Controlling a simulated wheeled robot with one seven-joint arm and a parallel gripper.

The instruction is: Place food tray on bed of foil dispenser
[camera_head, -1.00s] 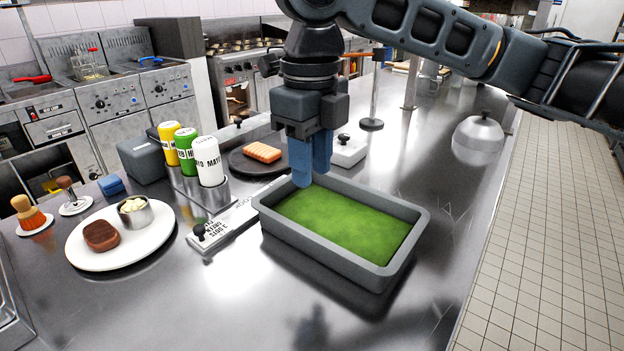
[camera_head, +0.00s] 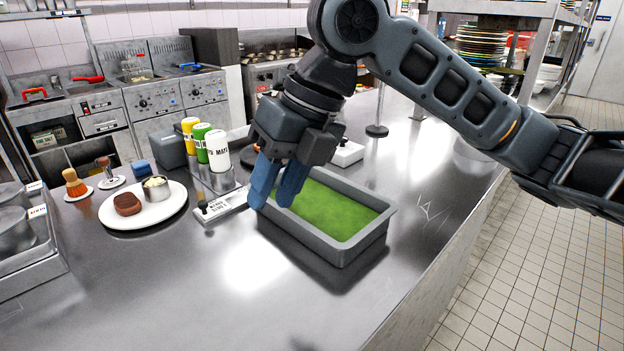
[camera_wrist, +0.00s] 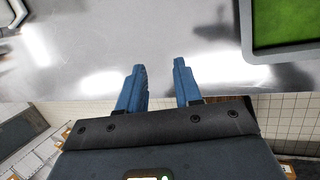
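The food tray (camera_head: 375,235) is a deep grey rectangular pan with a flat green filling, standing on the steel counter. In the wrist view the tray (camera_wrist: 256,56) is at the upper right, off to one side of the fingers. My gripper (camera_head: 273,195) is tilted at the tray's left end in the head view, its blue fingers covering part of the rim there. In the wrist view my gripper (camera_wrist: 159,72) has its fingers apart with only bare counter between them. I cannot make out which thing is the foil dispenser.
A flat labelled metal device with a black knob (camera_head: 218,206) lies left of the tray. A white plate (camera_head: 150,218) with a brown patty, squeeze bottles (camera_head: 218,150) and a brush (camera_head: 75,183) stand further left. The counter in front (camera_head: 220,290) is clear.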

